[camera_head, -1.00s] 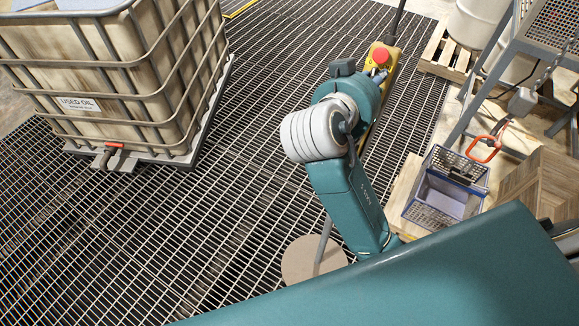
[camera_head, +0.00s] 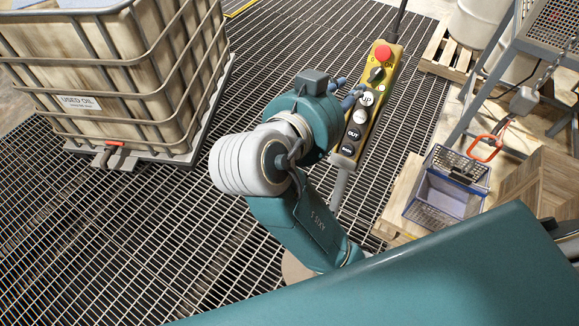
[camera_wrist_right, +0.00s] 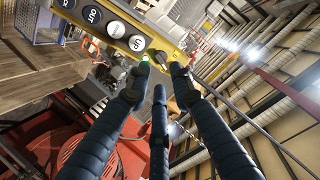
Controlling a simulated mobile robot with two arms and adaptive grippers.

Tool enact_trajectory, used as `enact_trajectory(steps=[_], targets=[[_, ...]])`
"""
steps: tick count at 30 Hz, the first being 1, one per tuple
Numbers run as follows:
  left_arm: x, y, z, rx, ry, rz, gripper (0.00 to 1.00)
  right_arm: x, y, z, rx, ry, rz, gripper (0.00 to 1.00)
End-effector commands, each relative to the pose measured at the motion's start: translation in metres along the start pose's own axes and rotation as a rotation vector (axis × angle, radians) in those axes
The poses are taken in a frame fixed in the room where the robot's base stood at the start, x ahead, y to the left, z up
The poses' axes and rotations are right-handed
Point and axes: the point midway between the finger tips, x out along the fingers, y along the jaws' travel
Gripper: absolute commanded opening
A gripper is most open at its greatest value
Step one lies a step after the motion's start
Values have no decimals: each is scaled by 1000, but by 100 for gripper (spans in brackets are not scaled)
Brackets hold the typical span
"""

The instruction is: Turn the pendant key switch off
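The pendant (camera_head: 372,115) is a long yellow control box. It has a red button (camera_head: 383,52) at the top, a dark key switch (camera_head: 377,74) below it beside an ON label, then several round buttons including UP and OUT. My right gripper (camera_head: 350,95) is just left of the pendant, near the UP button and key switch, mostly hidden behind its own wrist. In the right wrist view the pendant crosses the top, and the dark key switch (camera_wrist_right: 158,56) lies between the spread fingers (camera_wrist_right: 160,74). The fingers look empty; contact cannot be told. My left gripper is not in view.
A caged used-oil tank (camera_head: 75,60) stands at the left on the grating. A cable rises from the pendant's top. Open grating (camera_head: 290,40) lies between tank and pendant.

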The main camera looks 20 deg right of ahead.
Motion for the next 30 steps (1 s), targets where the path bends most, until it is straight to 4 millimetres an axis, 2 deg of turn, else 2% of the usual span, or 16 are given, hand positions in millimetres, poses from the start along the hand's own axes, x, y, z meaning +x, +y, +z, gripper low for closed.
enact_trajectory(steps=[1, 13, 30], targets=[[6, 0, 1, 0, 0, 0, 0, 6, -2, 12, -46, 2, -8, 22], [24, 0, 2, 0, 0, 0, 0, 40, -24, 82, -333, -11, -78, 22], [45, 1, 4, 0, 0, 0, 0, 82, -27, 186, -651, -77, -164, 22]])
